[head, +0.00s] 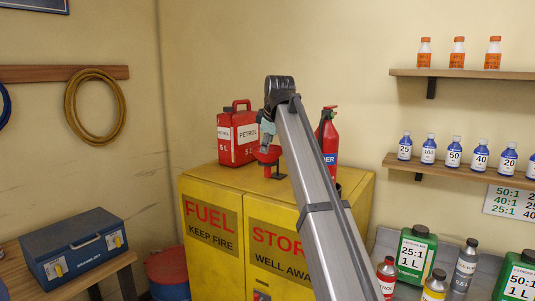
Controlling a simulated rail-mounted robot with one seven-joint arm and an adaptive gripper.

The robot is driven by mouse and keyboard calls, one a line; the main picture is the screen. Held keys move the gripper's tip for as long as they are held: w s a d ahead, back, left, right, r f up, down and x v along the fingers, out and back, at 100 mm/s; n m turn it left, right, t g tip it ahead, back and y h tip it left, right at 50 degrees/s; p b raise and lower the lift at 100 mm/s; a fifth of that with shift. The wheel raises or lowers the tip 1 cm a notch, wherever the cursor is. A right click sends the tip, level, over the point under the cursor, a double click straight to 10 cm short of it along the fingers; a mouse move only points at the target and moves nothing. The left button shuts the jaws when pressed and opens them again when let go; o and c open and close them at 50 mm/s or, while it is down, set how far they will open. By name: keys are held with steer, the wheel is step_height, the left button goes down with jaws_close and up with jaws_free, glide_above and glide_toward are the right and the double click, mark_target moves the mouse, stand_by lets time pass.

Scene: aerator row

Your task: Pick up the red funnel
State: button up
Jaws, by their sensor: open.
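The red funnel (267,155) is on top of the yellow fuel cabinet (225,182), between the red petrol can and the fire extinguisher. Something dark shows just below it, perhaps a stand. My gripper (266,141) is at the funnel's upper side, seen small and from behind. Its jaws are open, but I cannot tell whether they are around the funnel or touching it. My arm crosses the view and hides part of the cabinet top to the right of the funnel.
A red petrol can (238,136) stands close on the left of the funnel. A red fire extinguisher (327,140) stands on the right, behind my arm. Shelves with small bottles (453,154) are on the right wall. A blue toolbox (75,250) sits at lower left.

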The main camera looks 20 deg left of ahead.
mark_target(264, 156)
steer(key=shift+p+x, duration=1.3)
steer(key=shift+x, duration=2.8)
steer(key=shift+d, duration=0.1)
jaws_close()
